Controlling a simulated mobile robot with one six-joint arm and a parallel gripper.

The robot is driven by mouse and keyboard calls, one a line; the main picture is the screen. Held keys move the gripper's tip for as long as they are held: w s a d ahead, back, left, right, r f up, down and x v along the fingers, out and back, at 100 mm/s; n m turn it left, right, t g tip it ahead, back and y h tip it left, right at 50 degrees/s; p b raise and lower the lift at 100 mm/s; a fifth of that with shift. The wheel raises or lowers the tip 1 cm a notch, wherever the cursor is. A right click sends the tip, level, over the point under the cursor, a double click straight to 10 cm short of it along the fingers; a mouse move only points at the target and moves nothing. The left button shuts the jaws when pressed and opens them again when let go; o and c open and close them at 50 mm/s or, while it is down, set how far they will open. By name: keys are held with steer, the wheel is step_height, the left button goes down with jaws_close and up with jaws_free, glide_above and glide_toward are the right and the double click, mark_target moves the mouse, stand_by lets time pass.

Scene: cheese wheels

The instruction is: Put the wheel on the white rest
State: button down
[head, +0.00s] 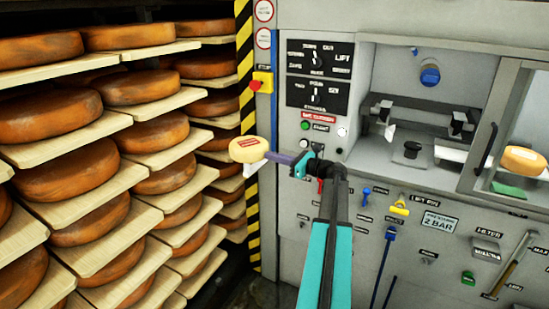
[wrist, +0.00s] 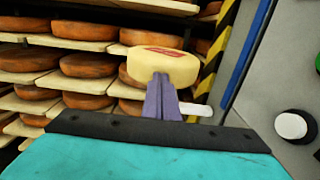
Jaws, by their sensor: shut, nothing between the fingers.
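A small pale yellow wheel with a red label (head: 250,149) shows left of the machine panel in the head view. In the wrist view the wheel (wrist: 160,66) is straight ahead, just beyond my fingertips. A white piece, apparently the white rest (head: 254,169), shows under the wheel; its end (wrist: 197,109) shows at lower right of the wheel in the wrist view. The wheel appears to sit on it, though the contact is hidden. My gripper (head: 268,156) has its purple fingers (wrist: 162,82) together and empty, overlapping the wheel's near side. I cannot tell whether they touch it.
Shelves of large brown wheels (head: 130,88) fill the left. A yellow-black striped post (head: 246,90) stands behind the small wheel. The grey machine panel (head: 320,50) has knobs and levers. Another pale wheel (head: 523,161) is behind the cabinet glass at right.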

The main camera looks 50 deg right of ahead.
steer(key=shift+p+x, duration=0.45)
steer(key=shift+x, duration=0.45)
steer(key=v, duration=1.4)
steer(key=shift+b, duration=0.3)
stand_by(0.8)
stand_by(1.1)
